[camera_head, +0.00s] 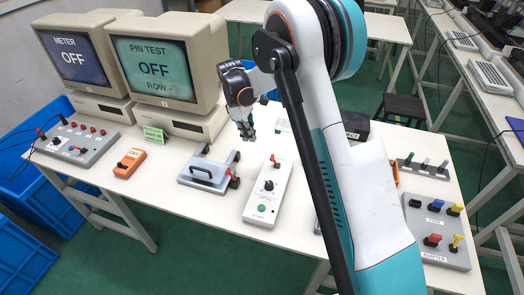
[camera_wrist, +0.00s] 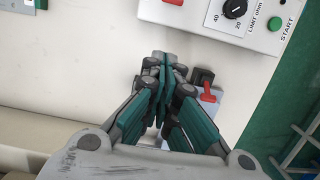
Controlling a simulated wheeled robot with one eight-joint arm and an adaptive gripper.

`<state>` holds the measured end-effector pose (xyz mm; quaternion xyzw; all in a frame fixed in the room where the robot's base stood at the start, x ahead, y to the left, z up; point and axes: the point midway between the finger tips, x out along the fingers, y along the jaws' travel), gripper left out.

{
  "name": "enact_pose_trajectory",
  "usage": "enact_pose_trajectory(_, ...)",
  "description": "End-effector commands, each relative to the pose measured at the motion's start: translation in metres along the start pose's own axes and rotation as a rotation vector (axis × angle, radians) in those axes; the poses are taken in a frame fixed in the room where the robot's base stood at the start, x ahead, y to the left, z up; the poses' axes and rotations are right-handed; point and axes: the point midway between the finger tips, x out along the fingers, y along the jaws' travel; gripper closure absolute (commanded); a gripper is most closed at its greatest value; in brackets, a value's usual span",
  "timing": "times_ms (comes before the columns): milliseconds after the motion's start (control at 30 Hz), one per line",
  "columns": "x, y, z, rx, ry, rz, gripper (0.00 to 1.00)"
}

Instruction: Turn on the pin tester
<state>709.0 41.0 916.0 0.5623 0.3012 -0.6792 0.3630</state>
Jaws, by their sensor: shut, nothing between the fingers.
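The pin test monitor (camera_head: 153,68) at the back reads "PIN TEST OFF ROW -". In front of it lies a light grey fixture (camera_head: 205,178) with a black handle and a red lever (camera_head: 233,182) at its right end. In the wrist view a red lever (camera_wrist: 208,93) shows just right of my fingers, partly with the grey fixture beneath; the rest is hidden by my gripper. My gripper (camera_head: 247,132) is shut and empty, in the air above the table behind the fixture's right side. Its closed fingers show in the wrist view (camera_wrist: 165,68).
A white box (camera_head: 268,192) with a knob, red lever and green START button stands right of the fixture. An orange meter (camera_head: 130,162) and a grey jack panel (camera_head: 75,143) lie left. An adapter panel (camera_head: 437,230) is at right, partly beyond my arm.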

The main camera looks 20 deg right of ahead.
Motion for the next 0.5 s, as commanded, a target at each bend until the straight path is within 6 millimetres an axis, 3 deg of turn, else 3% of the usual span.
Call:
enact_pose_trajectory(333, 0.002, 0.000, 0.000, 0.000, 0.000, 0.000, 1.00)
enact_pose_trajectory(500, 0.021, 0.000, -0.001, 0.001, 0.000, 0.000, 1.00)
